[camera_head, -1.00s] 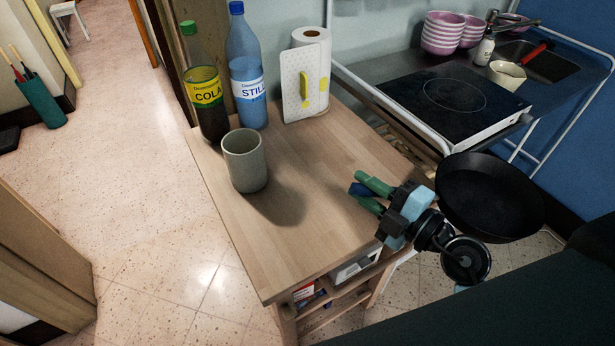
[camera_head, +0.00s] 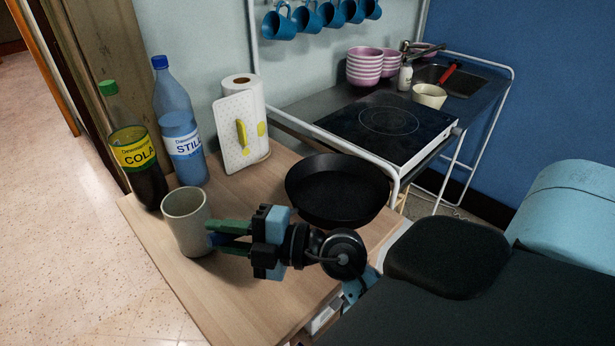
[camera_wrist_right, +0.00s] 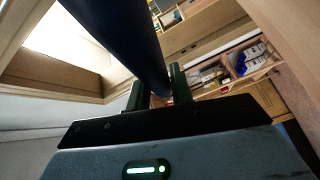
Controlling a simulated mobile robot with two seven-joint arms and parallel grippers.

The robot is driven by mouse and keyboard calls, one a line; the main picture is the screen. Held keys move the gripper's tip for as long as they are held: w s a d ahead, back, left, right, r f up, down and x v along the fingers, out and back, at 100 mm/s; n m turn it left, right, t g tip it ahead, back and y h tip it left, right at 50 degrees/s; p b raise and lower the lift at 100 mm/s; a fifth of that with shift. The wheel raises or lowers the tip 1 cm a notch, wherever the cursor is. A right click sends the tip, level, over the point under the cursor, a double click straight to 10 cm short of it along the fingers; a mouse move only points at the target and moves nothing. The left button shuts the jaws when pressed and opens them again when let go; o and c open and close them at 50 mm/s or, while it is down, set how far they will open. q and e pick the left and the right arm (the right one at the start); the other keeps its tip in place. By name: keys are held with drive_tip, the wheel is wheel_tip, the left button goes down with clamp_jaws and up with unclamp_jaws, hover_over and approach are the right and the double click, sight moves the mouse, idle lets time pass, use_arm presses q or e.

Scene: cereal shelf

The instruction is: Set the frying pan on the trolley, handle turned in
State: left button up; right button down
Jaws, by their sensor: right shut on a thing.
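The black frying pan (camera_head: 337,195) appears in the head view above the back right part of the wooden trolley top (camera_head: 190,290). I cannot tell whether it touches the wood. My right gripper (camera_head: 228,238) is shut on the pan's handle, left of and nearer than the pan. The handle's blue end (camera_head: 214,239) shows between the green fingers; the rest is mostly hidden by the gripper. In the right wrist view, the dark blue handle (camera_wrist_right: 125,40) runs between the fingers (camera_wrist_right: 158,92). My left gripper is out of view.
A grey-beige mug (camera_head: 187,220) is very close to my right fingertips. A cola bottle (camera_head: 137,155), a water bottle (camera_head: 181,130), and a white board (camera_head: 240,135) before a paper roll (camera_head: 257,100) stand behind. The hob (camera_head: 388,125) is beyond the pan. The trolley's front left is clear.

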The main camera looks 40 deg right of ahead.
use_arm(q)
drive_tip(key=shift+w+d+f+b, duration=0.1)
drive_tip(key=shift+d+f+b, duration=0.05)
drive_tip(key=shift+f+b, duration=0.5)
use_arm(e)
drive_tip(key=a, duration=0.1)
drive_tip(key=w+a+r+n+g+y, duration=0.1)
drive_tip(key=a, duration=0.1)
drive_tip(key=shift+w+r, duration=0.15)
drive_tip(key=shift+w, duration=0.15)
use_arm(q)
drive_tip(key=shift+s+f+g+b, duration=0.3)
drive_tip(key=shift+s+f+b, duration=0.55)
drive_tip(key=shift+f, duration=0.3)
use_arm(e)
wheel_tip(320, 180, down, 5)
drive_tip(key=shift+f, duration=0.15)
wheel_tip(320, 180, down, 4)
drive_tip(key=shift+f+b, duration=0.25)
drive_tip(key=shift+b, duration=0.6)
drive_tip(key=shift+f, duration=0.15)
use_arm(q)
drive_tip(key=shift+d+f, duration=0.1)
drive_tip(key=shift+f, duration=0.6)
